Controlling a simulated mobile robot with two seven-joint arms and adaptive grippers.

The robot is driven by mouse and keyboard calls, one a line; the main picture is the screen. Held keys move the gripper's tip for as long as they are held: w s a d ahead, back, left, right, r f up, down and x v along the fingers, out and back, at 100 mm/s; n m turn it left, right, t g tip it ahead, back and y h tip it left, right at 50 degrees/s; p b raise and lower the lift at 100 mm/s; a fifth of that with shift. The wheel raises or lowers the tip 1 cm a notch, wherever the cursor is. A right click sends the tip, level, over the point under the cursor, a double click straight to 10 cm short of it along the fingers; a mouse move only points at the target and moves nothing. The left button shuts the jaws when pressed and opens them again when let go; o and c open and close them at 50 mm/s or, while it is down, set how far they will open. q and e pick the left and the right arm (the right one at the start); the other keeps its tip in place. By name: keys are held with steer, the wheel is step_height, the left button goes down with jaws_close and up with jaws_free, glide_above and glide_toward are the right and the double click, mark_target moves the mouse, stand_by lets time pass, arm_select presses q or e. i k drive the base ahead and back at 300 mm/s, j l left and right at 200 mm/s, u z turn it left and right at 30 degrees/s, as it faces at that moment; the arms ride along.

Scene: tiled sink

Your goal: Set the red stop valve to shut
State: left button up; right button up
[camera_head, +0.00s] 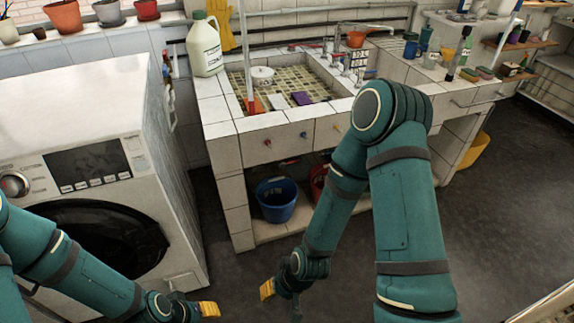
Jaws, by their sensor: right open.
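A small red knob (268,142) shows on the tiled front of the sink counter, left of a blue knob (304,134) and a yellow one (338,128). It looks like the red stop valve, but it is too small to read its setting. My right gripper (269,290) is low over the floor in front of the sink, well below the red knob and apart from it. It is open, and only one yellow fingertip shows clearly. My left gripper (209,309) is at the bottom edge, in front of the washing machine; its opening cannot be made out.
The washing machine (95,95) stands left of the sink. A blue bucket (277,199) and a partly hidden red one (318,182) stand under the counter. A white jug (204,47) and bottles stand on top. My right arm covers part of the counter front.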

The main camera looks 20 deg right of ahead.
mark_target(282, 164)
steer(key=i+l+u, duration=0.2)
steer(key=l, duration=0.2)
steer(key=i+l+u, duration=0.2)
steer(key=l, duration=0.2)
steer(key=i+l+u, duration=0.25)
steer(key=l, duration=0.15)
steer(key=l+u, duration=0.2)
steer(key=l, duration=0.25)
steer(key=l+u, duration=0.2)
steer(key=l, duration=0.3)
steer(key=i, duration=0.05)
